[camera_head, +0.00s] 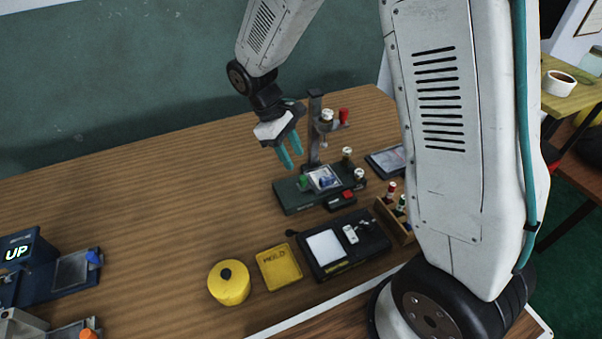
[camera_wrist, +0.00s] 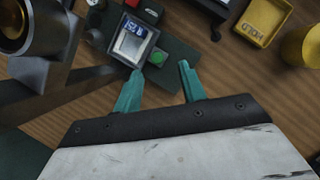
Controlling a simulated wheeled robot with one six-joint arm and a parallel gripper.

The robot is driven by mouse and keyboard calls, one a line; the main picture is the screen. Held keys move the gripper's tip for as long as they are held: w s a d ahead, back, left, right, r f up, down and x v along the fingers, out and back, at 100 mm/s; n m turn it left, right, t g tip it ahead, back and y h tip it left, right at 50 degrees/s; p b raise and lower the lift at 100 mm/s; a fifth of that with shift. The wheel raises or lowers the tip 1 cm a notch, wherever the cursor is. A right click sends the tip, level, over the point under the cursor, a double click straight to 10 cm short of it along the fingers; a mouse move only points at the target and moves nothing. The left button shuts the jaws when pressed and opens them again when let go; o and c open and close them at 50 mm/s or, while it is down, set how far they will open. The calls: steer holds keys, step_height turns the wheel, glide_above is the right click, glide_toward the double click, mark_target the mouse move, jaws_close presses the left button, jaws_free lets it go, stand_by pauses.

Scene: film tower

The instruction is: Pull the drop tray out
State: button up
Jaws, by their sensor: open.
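The tower (camera_head: 314,130) stands towards the back of the wooden table, with a dark column and a dark green base (camera_head: 292,196). A square, pale-framed tray (camera_head: 324,179) with something blue in it sits on the base; I cannot tell for sure that it is the drop tray. It also shows in the wrist view (camera_wrist: 133,42), beside a green button (camera_wrist: 157,58). My gripper (camera_head: 291,160) is open and empty, left of the column and above the base. In the wrist view, my gripper's teal fingers (camera_wrist: 160,68) point towards the base, apart from the tray.
In front are a black device (camera_head: 343,245) with a white pad, a yellow HOLD tray (camera_head: 279,268) and a round yellow container (camera_head: 229,283). A wooden rack with small bottles (camera_head: 391,191) stands at right. A blue UP unit (camera_head: 30,265) is far left. The table's left middle is clear.

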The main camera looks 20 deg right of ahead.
mark_target(302, 178)
steer(key=shift+n, duration=0.3)
steer(key=x, duration=0.5)
steer(key=w+x, duration=0.1)
steer(key=x, duration=0.1)
steer(key=shift+s+d+f, duration=0.1)
steer(key=shift+d+f, duration=0.05)
steer(key=shift+f, duration=0.3)
jaws_close()
